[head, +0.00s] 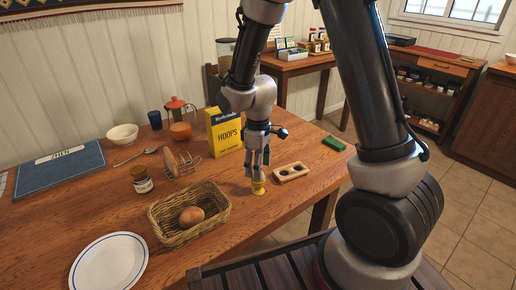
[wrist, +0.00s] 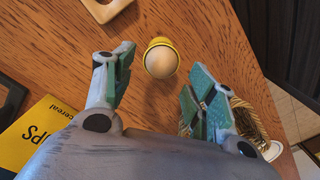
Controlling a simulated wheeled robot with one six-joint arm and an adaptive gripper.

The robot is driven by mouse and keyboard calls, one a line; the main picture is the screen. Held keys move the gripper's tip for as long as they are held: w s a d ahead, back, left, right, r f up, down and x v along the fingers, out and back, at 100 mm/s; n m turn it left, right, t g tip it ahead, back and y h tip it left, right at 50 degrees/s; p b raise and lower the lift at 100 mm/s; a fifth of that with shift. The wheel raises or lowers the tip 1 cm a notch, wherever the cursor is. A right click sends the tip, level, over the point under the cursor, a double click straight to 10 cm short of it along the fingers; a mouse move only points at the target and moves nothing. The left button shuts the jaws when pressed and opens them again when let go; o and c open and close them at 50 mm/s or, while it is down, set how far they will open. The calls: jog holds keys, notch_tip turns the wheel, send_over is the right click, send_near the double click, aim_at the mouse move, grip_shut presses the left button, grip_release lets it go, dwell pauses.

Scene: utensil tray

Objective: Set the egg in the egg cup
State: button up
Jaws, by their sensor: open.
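The yellow egg cup (head: 259,190) stands upright on the wooden table, just below my gripper (head: 259,168). In the wrist view the pale egg (wrist: 161,62) sits inside the rim of the yellow egg cup (wrist: 157,42). My gripper (wrist: 158,75) is open, with its green-padded fingers spread to either side and nothing held between them. The egg shows between and beyond the fingertips, apart from both in the picture. In the head view the fingers largely hide the egg.
A wicker basket (head: 160,232) with a brown roll (head: 191,216) is left of the cup. A wooden holder (head: 291,172) stands close on its right. The yellow cereal box (head: 224,133) is behind my gripper. A white plate (head: 108,262) lies at the front left.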

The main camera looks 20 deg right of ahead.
notch_tip(320, 180, up, 10)
jog(key=r, duration=0.1)
jog(key=s+d+r+m+t, duration=0.2)
jog(key=s+d+r+m, duration=0.3)
jog(key=s+d+r, duration=0.2)
jog(key=s+d+r+m+t, duration=0.2)
jog(key=s+d+r+m, duration=0.3)
jog(key=s, duration=0.7)
notch_tip(320, 180, up, 3)
jog(key=d, duration=0.3)
jog(key=shift+s+f, duration=0.15)
jog(key=shift+f, duration=0.05)
